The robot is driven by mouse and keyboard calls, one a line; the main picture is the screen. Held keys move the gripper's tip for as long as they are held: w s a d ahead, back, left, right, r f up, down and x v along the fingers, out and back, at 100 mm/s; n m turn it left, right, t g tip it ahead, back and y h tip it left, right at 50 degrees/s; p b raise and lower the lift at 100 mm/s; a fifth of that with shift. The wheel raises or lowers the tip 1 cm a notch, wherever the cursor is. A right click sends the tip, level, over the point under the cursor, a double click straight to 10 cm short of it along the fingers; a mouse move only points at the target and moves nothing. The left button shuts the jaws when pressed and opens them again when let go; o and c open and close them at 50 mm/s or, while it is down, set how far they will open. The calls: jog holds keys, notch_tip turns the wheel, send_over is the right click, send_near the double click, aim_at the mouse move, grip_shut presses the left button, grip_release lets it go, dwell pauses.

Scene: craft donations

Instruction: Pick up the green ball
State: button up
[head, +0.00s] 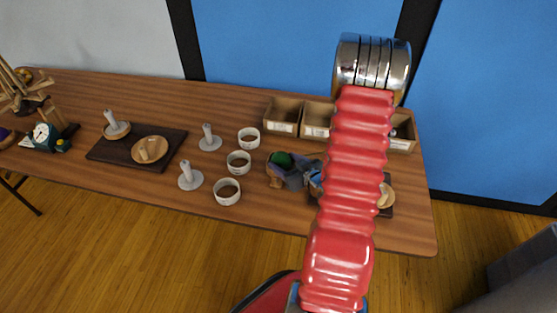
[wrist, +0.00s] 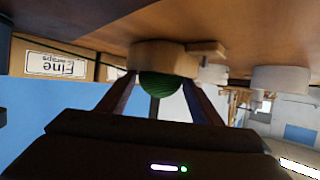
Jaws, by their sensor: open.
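The green ball (head: 281,159) is on the table's right half in the head view, partly covered by my gripper. In the wrist view, which is upside down, the green ball (wrist: 160,85) shows in a round tan wooden holder (wrist: 158,55). My gripper (wrist: 160,82) is open, with one dark finger on each side of the ball. I cannot tell whether the fingers touch it. In the head view my gripper (head: 283,171) is low over the table at the ball, and the holder is mostly hidden.
Open boxes (head: 284,116) stand along the back edge; a labelled one (wrist: 56,64) shows in the wrist view. White cups (head: 238,162) and grey posts (head: 190,178) stand left of the ball. A dark board (head: 110,151) and a clock (head: 44,136) are farther left. My red arm hides some table.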

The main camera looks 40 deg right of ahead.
aim_at(285, 161)
jog(key=shift+c, duration=0.4)
jog(key=c, duration=0.6)
jog(key=shift+o, duration=0.2)
jog(key=shift+r, duration=0.15)
jog(key=shift+a+r, duration=0.1)
jog(key=shift+r, duration=4.8)
